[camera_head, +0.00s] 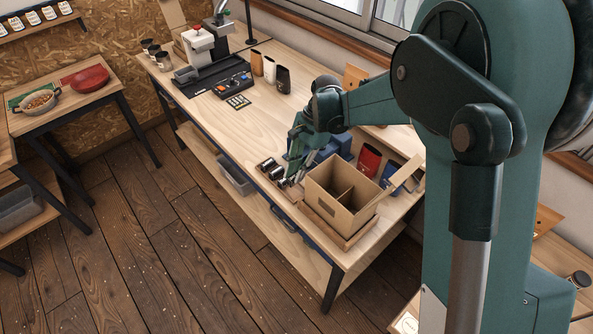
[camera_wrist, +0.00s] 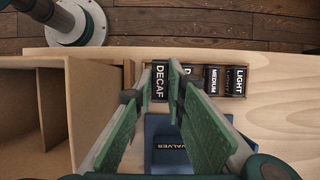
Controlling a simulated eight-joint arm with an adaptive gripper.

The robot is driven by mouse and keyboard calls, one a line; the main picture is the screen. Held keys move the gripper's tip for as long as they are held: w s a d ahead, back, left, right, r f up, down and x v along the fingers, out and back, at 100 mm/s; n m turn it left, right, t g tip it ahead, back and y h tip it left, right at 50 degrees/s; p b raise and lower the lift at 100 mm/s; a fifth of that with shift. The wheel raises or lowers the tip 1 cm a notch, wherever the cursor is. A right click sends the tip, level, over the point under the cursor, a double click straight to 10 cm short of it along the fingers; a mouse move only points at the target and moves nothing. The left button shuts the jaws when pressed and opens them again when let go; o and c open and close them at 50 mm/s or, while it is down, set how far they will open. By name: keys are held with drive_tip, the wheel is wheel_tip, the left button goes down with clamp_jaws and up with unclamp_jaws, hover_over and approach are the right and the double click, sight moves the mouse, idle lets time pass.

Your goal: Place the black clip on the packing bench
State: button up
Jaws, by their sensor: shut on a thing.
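My gripper (camera_wrist: 162,76) is low over the front part of the packing bench (camera_head: 320,92), and in the head view my gripper (camera_head: 292,172) is just left of the divided carton. Its green fingers are shut on a black piece marked DECAF (camera_wrist: 159,82). That piece looks larger than the similar labelled pieces beside it; I cannot tell whether its lower end is clear of their tray. No separate black clip can be told apart, and I cannot tell whether the held piece is a clip.
Black pieces marked MEDIUM (camera_wrist: 214,80) and LIGHT (camera_wrist: 239,81) stand in a row at the bench's edge. A divided carton (camera_head: 336,205) is close on one side. A blue bin marked VALVES (camera_wrist: 161,157) lies below the fingers. Red (camera_head: 368,159) and blue pouches stand behind the carton.

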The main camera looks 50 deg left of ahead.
drive_tip(key=shift+f+b, duration=0.65)
drive_tip(key=shift+f, duration=2.2)
drive_tip(key=shift+f+b, duration=0.3)
drive_tip(key=shift+f, duration=0.1)
drive_tip(key=o, duration=0.8)
drive_tip(key=v, duration=1.2)
